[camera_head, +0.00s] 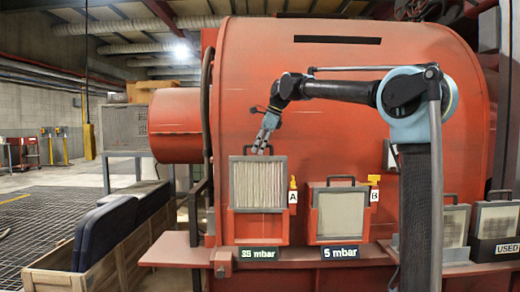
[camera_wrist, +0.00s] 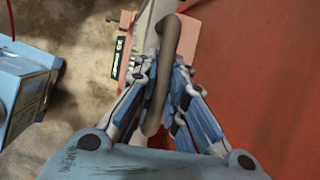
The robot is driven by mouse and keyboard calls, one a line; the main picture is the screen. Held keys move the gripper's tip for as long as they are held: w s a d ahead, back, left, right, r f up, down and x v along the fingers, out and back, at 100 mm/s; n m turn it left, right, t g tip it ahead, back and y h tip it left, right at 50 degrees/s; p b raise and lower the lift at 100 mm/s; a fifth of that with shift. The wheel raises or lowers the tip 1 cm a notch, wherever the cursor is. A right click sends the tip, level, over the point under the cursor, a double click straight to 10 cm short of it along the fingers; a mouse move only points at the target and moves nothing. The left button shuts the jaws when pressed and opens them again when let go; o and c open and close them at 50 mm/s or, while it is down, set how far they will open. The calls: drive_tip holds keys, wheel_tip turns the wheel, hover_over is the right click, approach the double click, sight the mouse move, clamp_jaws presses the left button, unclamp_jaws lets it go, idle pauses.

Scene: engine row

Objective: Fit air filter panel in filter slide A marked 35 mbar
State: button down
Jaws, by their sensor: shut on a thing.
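A yellow latch (camera_head: 293,182) stands upright beside slide A, above the A tag (camera_head: 293,197).
Slide B (camera_head: 318,238), marked 5 mbar, holds another panel (camera_head: 341,213) close by on the right; its yellow latch (camera_head: 373,179) lies sideways. Greyish panels stand further right, one by a USED bin (camera_head: 507,248). A wooden crate (camera_head: 92,283) with dark pads is at left.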

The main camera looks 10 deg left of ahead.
sight(259, 178)
drive_tip(key=shift+f, duration=6.5)
idle(0.3)
drive_tip(key=c, duration=1.6)
unclamp_jaws()
drive_tip(key=shift+o, duration=0.2)
drive_tip(key=v, duration=1.2)
